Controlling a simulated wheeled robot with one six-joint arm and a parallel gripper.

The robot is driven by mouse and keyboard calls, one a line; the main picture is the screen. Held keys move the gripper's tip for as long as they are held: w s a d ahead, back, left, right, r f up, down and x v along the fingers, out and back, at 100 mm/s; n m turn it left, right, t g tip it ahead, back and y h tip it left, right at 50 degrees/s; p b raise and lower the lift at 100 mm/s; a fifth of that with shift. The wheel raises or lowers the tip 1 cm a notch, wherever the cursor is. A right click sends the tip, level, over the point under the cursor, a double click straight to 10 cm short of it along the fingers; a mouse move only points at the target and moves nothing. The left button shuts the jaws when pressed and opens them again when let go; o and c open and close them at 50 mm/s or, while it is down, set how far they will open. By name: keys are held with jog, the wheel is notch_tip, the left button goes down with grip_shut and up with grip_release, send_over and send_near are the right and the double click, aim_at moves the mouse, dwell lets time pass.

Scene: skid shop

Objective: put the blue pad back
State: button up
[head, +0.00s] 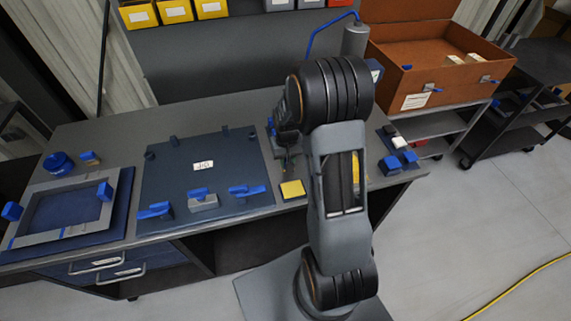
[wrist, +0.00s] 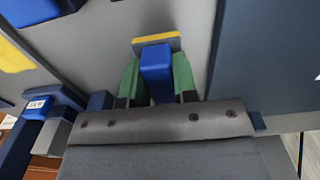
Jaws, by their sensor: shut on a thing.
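In the wrist view my gripper (wrist: 157,80) is shut, its green fingers on either side of a blue block (wrist: 157,72) that looks like the blue pad. In the head view my gripper (head: 287,150) is over the bench between the dark blue board and my arm, small and dark, and the held block cannot be made out. The yellow square (head: 292,189) lies on the bench nearer the front edge.
The dark blue board (head: 190,165) has blue-handled clamps (head: 245,191) along its front. A grey frame (head: 35,238) lies at the left of the bench (head: 115,140). Blue blocks (head: 390,166) stand at the right end. A brown open case (head: 420,75) stands behind.

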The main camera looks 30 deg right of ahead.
jog(key=shift+w+f+p, duration=0.2)
jog(key=shift+f, duration=0.6)
jog(key=shift+w+f+p, duration=0.15)
jog(key=shift+f+p, duration=0.05)
jog(key=shift+f, duration=0.95)
jog(key=shift+f, duration=0.15)
jog(key=o, duration=1)
jog(key=shift+c, duration=0.2)
